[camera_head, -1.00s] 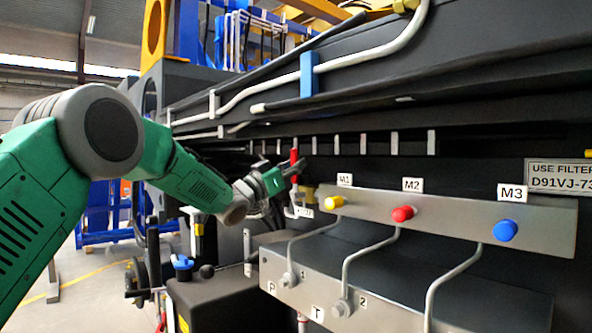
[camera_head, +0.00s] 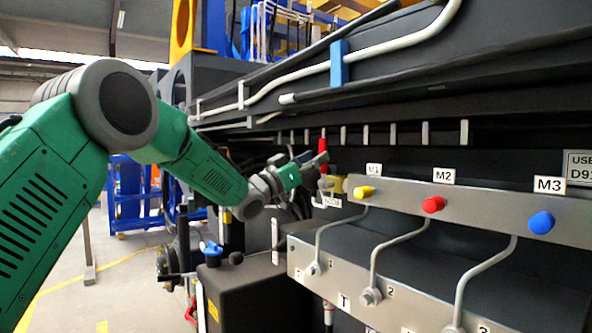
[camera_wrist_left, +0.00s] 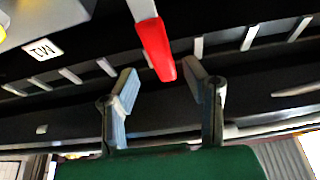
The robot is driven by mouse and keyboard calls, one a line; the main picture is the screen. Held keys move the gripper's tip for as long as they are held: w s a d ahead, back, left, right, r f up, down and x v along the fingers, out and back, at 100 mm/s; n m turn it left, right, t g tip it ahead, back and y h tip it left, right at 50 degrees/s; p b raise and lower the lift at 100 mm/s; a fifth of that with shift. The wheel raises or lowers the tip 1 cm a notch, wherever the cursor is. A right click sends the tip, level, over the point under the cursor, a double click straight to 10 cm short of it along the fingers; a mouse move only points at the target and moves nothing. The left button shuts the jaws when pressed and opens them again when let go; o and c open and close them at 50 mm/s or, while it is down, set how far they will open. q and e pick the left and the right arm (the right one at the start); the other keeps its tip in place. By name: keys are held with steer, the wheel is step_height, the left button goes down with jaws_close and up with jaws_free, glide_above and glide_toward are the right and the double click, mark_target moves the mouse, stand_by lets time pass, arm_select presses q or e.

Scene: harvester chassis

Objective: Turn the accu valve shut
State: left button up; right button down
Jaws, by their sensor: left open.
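The accu valve's red handle (camera_head: 323,146) stands upright on the dark chassis, left of the M1 label, above a yellow fitting (camera_head: 335,185). My left gripper (camera_head: 312,159) is beside the handle, with its fingers spread. In the left wrist view the red handle (camera_wrist_left: 157,48) reaches down towards the gap between the open fingertips (camera_wrist_left: 163,76). The fingers do not visibly grip it. A small tag (camera_head: 328,201) below the valve is too small to read. My right gripper is out of view.
A metal manifold (camera_head: 480,215) with yellow (camera_head: 364,192), red (camera_head: 433,205) and blue (camera_head: 541,222) caps lies right of the valve. Pipes (camera_head: 375,258) run below it. Floor is open at lower left.

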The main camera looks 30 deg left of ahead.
arm_select(q)
steer(key=v, duration=0.8)
steer(key=shift+s, duration=0.3)
steer(key=shift+a, duration=0.1)
